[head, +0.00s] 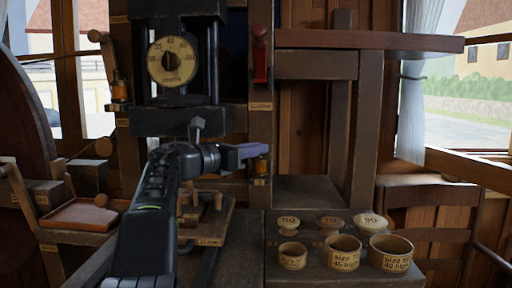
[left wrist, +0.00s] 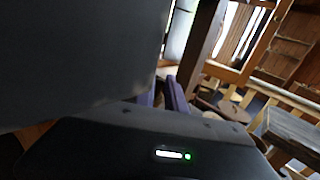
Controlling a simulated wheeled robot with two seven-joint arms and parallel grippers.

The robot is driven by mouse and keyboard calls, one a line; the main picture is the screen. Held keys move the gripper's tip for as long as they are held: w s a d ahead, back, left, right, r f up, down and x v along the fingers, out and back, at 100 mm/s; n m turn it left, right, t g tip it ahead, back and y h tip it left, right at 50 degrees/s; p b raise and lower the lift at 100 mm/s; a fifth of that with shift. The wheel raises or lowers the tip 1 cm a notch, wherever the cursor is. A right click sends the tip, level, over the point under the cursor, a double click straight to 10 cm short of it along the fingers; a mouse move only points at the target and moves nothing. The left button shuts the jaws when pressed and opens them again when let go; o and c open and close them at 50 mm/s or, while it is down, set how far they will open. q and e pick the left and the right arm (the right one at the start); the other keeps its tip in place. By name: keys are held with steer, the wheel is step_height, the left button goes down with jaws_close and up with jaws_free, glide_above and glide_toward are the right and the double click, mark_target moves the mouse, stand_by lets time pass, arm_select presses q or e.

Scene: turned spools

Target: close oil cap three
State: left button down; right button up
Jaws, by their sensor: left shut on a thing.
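My left gripper (head: 256,153) reaches in from the lower left of the head view, its purple fingers pointing right. The fingertips are at the top of a small amber oil cup (head: 261,166) on the post, with a small label plate below it. The gripper is shut on the cap there, which the fingers mostly hide. In the left wrist view the purple fingers (left wrist: 172,96) show only in part, and the cap is not visible. Another amber oil cup (head: 119,92) sits on the left post. My right gripper is not in view.
A dial (head: 171,61) stands behind my left arm. A red-handled lever (head: 260,55) hangs above the gripper. Several labelled round cups, such as the large one (head: 390,254), stand on the bench at right. A reddish tray (head: 80,215) lies at left.

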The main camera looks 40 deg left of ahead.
arm_select(q)
steer(key=shift+a+r, duration=0.1)
steer(key=shift+r, duration=0.1)
steer(key=c, duration=1.4)
jaws_free()
steer(key=shift+f, duration=0.15)
steer(key=shift+s+a+b, duration=0.2)
steer(key=shift+s+b, duration=0.75)
steer(key=shift+s, duration=0.35)
steer(key=shift+s+a+b, duration=0.15)
steer(key=shift+s+b, duration=0.85)
steer(key=shift+s, duration=0.25)
steer(key=shift+s+a+b, duration=0.2)
steer(key=shift+s+b, duration=0.75)
steer(key=shift+s, duration=0.35)
